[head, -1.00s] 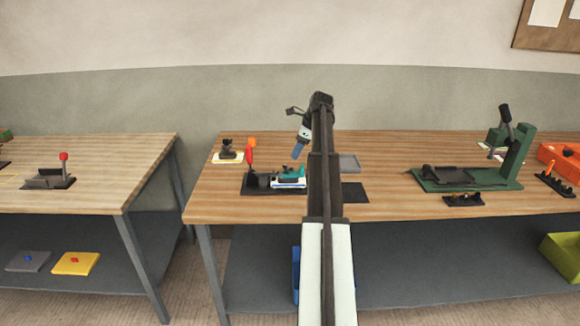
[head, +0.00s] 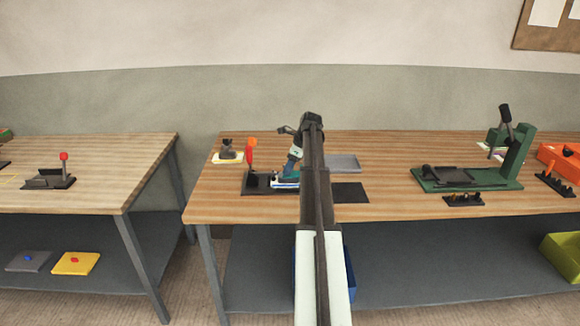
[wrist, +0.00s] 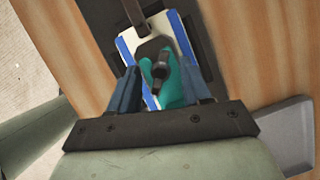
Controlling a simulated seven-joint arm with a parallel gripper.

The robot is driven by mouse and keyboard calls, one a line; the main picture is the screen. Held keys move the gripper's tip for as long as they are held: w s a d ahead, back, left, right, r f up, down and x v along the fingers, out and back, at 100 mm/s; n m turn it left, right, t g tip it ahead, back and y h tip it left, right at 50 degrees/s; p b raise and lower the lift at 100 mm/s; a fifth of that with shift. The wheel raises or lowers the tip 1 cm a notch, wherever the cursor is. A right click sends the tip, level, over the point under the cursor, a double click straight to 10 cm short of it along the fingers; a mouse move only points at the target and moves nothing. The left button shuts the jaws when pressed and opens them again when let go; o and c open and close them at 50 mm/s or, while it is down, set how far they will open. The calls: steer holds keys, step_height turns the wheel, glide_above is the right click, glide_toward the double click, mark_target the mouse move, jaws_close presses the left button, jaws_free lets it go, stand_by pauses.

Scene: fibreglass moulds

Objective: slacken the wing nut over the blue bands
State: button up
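The dark wing nut (wrist: 160,72) stands on a teal piece (wrist: 170,92) in the wrist view. Under them is a white plate with blue bands (wrist: 185,42) along its sides. My gripper (wrist: 161,80) is open, with one blue finger on each side of the teal piece and the wing nut between or just beyond the fingertips. I cannot tell whether the fingers touch anything. In the head view my gripper (head: 291,172) is down at the fixture on the bench, and my arm hides part of it.
A red-orange upright handle (head: 250,152) stands at the left of the fixture. A grey tray (head: 343,163) lies to the right, beside a dark flat pad (head: 350,192). A green press (head: 515,155) stands further right. The bench between is clear.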

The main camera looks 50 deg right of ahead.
jaws_close()
steer(key=shift+w+d+n+y, duration=0.15)
steer(key=shift+n+y, duration=0.15)
steer(key=shift+n, duration=0.5)
steer(key=shift+n+g, duration=0.5)
steer(key=shift+n, duration=0.4)
steer(key=shift+y, duration=0.3)
steer(key=shift+o, duration=0.4)
jaws_free()
steer(key=v, duration=1.3)
steer(key=shift+s+r, duration=0.25)
steer(key=shift+r, duration=0.15)
